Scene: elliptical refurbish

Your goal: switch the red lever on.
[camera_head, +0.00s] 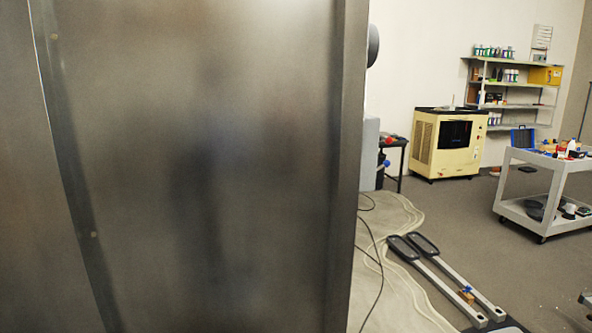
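No red lever shows in the head view that I can make out. A large dark grey metal panel (200,160) fills the left and middle of the head view, very close to me. Its right edge stands upright near the middle of the picture, and whatever is behind it is hidden. A round grey part (373,46) sticks out past the panel's right edge near the top. Neither my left gripper nor my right gripper is in view.
A white cart (549,165) with tools stands at the right. A cream machine (446,143) and wall shelves (512,84) are at the back. Two long bars with dark ends (441,265) and a dark cable (375,258) lie on the floor.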

